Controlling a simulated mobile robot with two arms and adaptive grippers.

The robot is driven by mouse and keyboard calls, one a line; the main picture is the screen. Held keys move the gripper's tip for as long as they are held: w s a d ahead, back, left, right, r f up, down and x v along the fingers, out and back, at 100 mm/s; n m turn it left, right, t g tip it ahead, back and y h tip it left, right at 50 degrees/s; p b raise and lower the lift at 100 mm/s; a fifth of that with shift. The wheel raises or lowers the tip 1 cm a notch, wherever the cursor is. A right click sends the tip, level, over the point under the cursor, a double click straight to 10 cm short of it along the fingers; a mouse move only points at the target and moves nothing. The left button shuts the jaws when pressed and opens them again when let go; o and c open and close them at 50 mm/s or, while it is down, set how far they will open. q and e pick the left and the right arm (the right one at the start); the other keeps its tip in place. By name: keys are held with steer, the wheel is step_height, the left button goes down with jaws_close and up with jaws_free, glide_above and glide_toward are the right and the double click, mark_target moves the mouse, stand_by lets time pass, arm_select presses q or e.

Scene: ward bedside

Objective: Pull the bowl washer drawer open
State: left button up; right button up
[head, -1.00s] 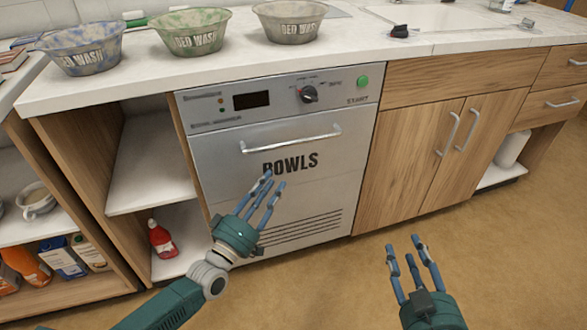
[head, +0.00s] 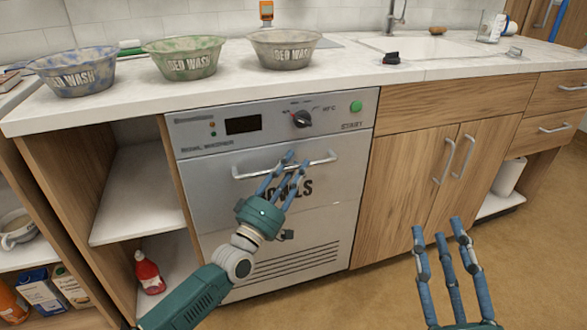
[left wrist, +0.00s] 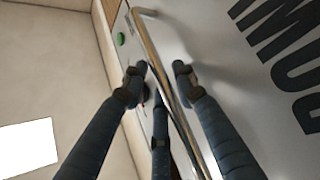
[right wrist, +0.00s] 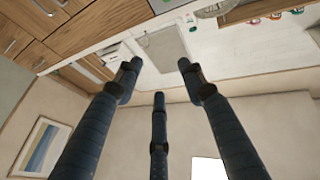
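The bowl washer (head: 217,145) is a grey front panel under the counter with a display, a dial and a green START button. Its drawer front (head: 225,200) is lettered BOWLS and sits flush. A silver bar handle (head: 248,173) runs across the drawer top. My left gripper (head: 287,163) is open at the handle's middle. In the left wrist view the handle (left wrist: 157,50) passes between its spread fingers, which do not close on it; contact cannot be told. My right gripper (head: 438,230) is open and empty, in front of the wooden cabinet doors.
Three bed wash bowls, blue (head: 75,72), green (head: 185,60) and beige (head: 284,50), stand on the counter (head: 340,73) above. Open shelves with a red bottle (head: 149,272) lie left of the washer. Wooden cabinet doors (head: 405,190) are to the right. The floor in front is clear.

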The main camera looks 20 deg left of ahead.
arm_select(q)
steer(key=shift+w+r, duration=0.1)
jaws_close()
